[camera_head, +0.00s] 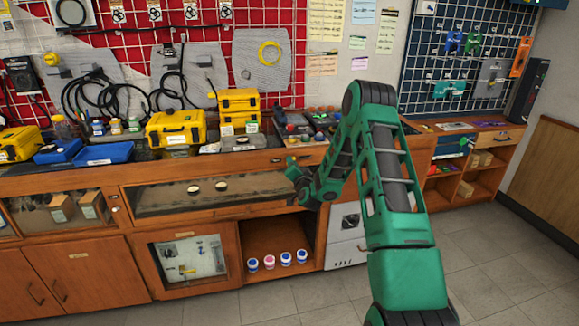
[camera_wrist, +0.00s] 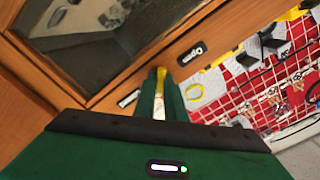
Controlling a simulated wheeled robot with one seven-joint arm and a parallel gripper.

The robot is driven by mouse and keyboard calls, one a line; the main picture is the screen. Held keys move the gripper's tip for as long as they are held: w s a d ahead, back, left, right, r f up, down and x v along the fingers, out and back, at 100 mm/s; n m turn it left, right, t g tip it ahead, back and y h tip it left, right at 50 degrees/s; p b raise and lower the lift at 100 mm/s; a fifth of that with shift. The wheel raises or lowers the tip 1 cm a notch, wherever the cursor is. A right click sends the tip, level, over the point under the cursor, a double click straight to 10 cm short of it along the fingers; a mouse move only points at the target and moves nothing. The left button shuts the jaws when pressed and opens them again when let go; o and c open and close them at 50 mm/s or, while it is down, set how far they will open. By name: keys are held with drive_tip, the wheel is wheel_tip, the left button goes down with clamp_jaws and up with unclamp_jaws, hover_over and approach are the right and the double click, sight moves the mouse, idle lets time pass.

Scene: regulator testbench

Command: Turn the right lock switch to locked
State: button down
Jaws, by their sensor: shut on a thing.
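My gripper (camera_wrist: 160,80) points at the wooden cabinet front in the wrist view. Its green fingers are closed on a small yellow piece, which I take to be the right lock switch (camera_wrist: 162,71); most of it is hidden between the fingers. A dark label reading "Open" (camera_wrist: 192,53) is up and right of the fingertips. A pale label (camera_wrist: 128,98), too small to read surely, is to their left. In the head view my gripper (camera_head: 292,168) is at the cabinet front, right of the glass-fronted case (camera_head: 150,204), and the switch is hidden there.
The worktop above holds yellow cases (camera_head: 175,129), blue trays (camera_head: 104,153) and small parts. An open shelf below holds several small tubs (camera_head: 286,258). A red pegboard (camera_head: 200,60) stands behind. The floor (camera_head: 490,250) at right is clear.

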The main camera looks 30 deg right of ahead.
drive_tip(key=c, duration=1.8)
unclamp_jaws()
drive_tip(key=shift+a+f, duration=0.15)
drive_tip(key=shift+a, duration=0.05)
drive_tip(key=shift+d, duration=0.1)
drive_tip(key=shift+v, duration=5.2)
drive_tip(key=shift+w+a+r, duration=0.1)
drive_tip(key=shift+a+r, duration=0.1)
drive_tip(key=shift+r, duration=0.05)
